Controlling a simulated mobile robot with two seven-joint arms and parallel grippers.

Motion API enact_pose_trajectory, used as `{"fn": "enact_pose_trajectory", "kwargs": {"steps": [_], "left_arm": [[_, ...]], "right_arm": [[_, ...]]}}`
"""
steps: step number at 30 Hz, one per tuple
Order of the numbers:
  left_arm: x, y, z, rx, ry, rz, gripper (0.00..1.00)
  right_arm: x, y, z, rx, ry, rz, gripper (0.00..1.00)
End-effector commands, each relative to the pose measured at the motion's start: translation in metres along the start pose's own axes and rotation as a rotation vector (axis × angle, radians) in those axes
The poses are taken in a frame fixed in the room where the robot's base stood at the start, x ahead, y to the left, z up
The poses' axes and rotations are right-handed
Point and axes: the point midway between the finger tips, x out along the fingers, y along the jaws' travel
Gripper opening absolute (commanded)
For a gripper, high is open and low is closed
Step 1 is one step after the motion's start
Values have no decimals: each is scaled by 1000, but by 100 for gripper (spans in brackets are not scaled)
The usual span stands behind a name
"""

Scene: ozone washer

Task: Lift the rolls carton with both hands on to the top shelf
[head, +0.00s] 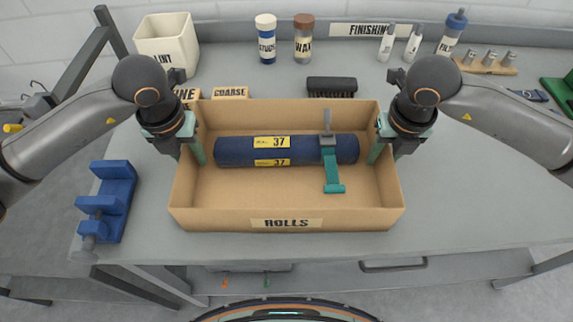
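The rolls carton (330,208) is an open tan cardboard tray labelled ROLLS. It rests level on the grey workbench. Inside lies a dark blue roll (235,151) with yellow 37 labels, and a teal strap-like tool with a grey head (332,175) lies across it. My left gripper (184,153) is at the carton's left wall, one finger inside and one outside. My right gripper (389,153) straddles the right wall the same way. On both, the fingers look spread wider than the thin wall. Contact with the cardboard cannot be made out. No shelf is clearly visible.
A cream LINT bin (167,45), FINE and COARSE blocks (230,93) and a black brush (331,86) stand behind the carton. A blue vise-like fixture (108,203) is at left. Bottles (265,42) line the back. The bench right of the carton is clear.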

Motion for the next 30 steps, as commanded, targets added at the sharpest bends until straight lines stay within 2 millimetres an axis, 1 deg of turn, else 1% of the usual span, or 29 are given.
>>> {"fn": "enact_pose_trajectory", "kwargs": {"steps": [4,5,15,30], "left_arm": [[0,0,0,0,1,0,40],[0,0,0,0,1,0,38],[0,0,0,0,1,0,0],[-1,0,0,0,0,0,0]], "right_arm": [[0,0,0,0,0,0,40],[0,0,0,0,0,0,38],[0,0,0,0,0,0,0],[-1,0,0,0,0,0,0]]}}
